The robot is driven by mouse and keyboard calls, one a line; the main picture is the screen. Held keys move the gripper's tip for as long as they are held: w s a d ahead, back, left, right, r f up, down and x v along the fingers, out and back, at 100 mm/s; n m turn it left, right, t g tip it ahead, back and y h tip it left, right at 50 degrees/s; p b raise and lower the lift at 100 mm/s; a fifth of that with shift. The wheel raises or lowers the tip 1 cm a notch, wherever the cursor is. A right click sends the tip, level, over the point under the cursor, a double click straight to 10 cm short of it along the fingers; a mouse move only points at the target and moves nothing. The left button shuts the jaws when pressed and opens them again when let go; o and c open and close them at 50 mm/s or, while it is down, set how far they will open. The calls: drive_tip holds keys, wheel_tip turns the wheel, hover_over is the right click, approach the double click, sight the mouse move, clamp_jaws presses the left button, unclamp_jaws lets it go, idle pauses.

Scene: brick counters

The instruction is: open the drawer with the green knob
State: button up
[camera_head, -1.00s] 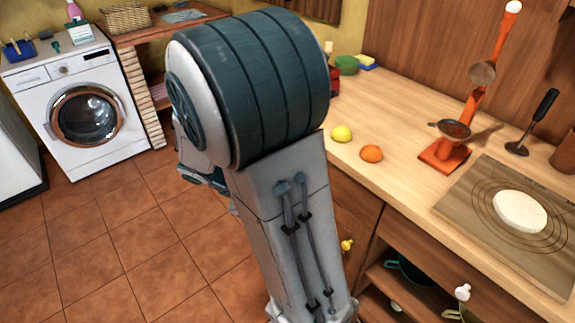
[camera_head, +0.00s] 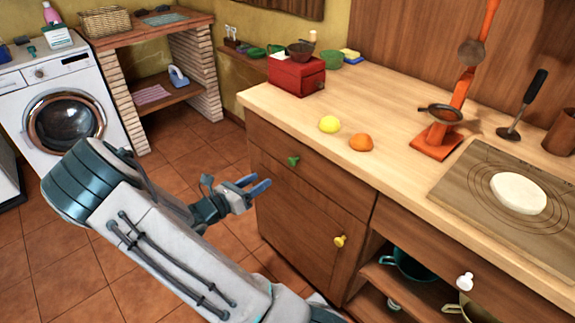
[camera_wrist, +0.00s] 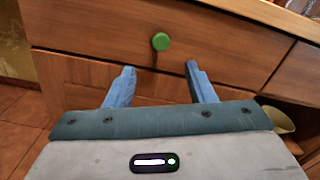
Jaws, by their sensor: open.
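The drawer (camera_head: 325,178) is a wooden front at the top of the counter's left end, and it looks shut. Its green knob (camera_head: 293,161) sits in the middle of the front. In the wrist view the green knob (camera_wrist: 160,41) shows ahead of and between the fingers. My gripper (camera_head: 262,184) is left of the drawer front in the head view, a little lower than the knob and apart from it. Its two blue fingers are open and empty, and they also show in the wrist view (camera_wrist: 160,76).
Below the drawer is a door with a yellow knob (camera_head: 340,241). A drawer with a white knob (camera_head: 464,281) is to the right, above open shelves with pots. A lemon (camera_head: 329,124), an orange (camera_head: 361,142) and a red box (camera_head: 297,75) stand on the counter. The tiled floor to the left is clear.

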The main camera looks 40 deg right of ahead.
sight(290, 162)
drive_tip(key=d, duration=1.2)
drive_tip(key=shift+w+d+b, duration=0.1)
drive_tip(key=shift+w+b, duration=0.3)
clamp_jaws()
